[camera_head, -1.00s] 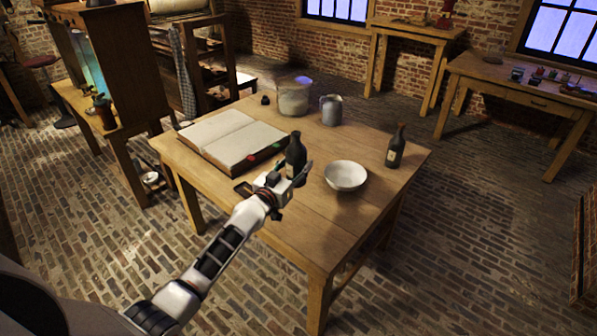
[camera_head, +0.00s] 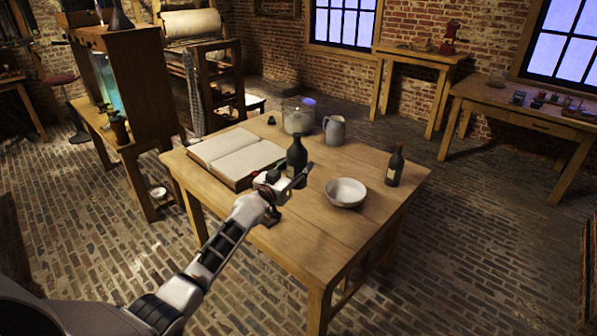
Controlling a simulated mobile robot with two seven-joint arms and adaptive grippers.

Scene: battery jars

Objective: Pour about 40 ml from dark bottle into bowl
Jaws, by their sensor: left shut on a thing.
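A dark bottle (camera_head: 297,157) stands upright near the middle of the table, at the right edge of the open book. My left gripper (camera_head: 295,176) is shut on this dark bottle, around its lower part; I cannot tell whether its base touches the table. The white bowl (camera_head: 346,193) sits on the table just right of the gripper, apart from it, and looks empty. A second dark bottle with a pale label (camera_head: 394,167) stands upright right of the bowl. My right gripper is not in view.
The wooden table (camera_head: 310,245) has clear room in front of the bowl. An open book (camera_head: 235,156) lies at the left. A grey jug (camera_head: 335,130), a glass jar (camera_head: 298,116) and a small dark object (camera_head: 271,119) stand behind.

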